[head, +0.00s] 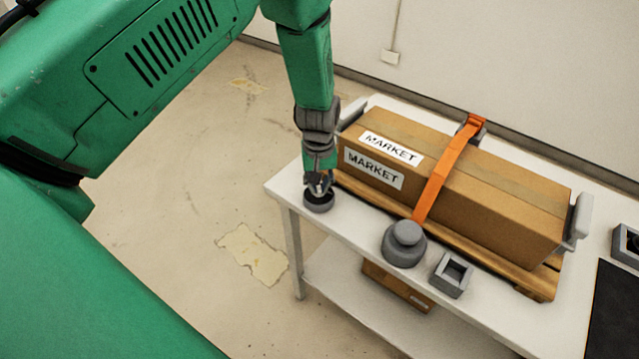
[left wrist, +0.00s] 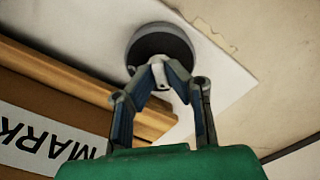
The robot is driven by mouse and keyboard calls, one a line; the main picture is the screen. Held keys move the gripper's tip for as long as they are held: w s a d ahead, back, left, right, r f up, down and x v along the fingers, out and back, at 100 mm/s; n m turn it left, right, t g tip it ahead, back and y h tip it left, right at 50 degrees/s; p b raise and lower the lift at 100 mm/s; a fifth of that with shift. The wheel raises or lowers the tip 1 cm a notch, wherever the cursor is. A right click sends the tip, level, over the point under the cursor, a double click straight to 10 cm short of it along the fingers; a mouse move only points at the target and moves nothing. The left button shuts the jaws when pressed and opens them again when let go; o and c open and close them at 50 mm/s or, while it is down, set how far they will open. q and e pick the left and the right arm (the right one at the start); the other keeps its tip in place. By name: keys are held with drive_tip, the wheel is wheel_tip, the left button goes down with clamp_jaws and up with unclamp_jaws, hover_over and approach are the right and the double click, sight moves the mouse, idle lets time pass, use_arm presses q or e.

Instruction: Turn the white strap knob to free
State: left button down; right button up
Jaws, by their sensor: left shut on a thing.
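The white strap knob (left wrist: 158,77) is a small pale piece between my fingertips in the left wrist view. It stands at the edge of a round grey base with a dark top (left wrist: 160,38). In the head view this round base (head: 320,206) sits at the table's near left corner, and the knob is mostly hidden by my gripper. My left gripper (head: 318,184) comes down from above and is shut on the knob. Its fingers (left wrist: 160,84) also show in the left wrist view. Which way the knob is turned I cannot tell. My right gripper is out of view.
A cardboard box (head: 500,195) marked MARKET lies on a wooden pallet (head: 535,283), under an orange strap (head: 440,180). A grey round knob-shaped piece (head: 405,243) and a square grey holder (head: 452,274) stand on the white table (head: 350,222) in front.

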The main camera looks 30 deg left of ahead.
use_arm(q)
drive_tip(key=shift+w+a+r, duration=0.1)
drive_tip(key=shift+w+r, duration=0.15)
drive_tip(key=shift+w, duration=0.15)
drive_tip(key=c, duration=1.6)
unclamp_jaws()
drive_tip(key=shift+s+f, duration=0.1)
drive_tip(key=shift+f, duration=0.05)
drive_tip(key=shift+r, duration=0.35)
wheel_tip(320, 180, up, 11)
drive_tip(key=shift+r, duration=0.1)
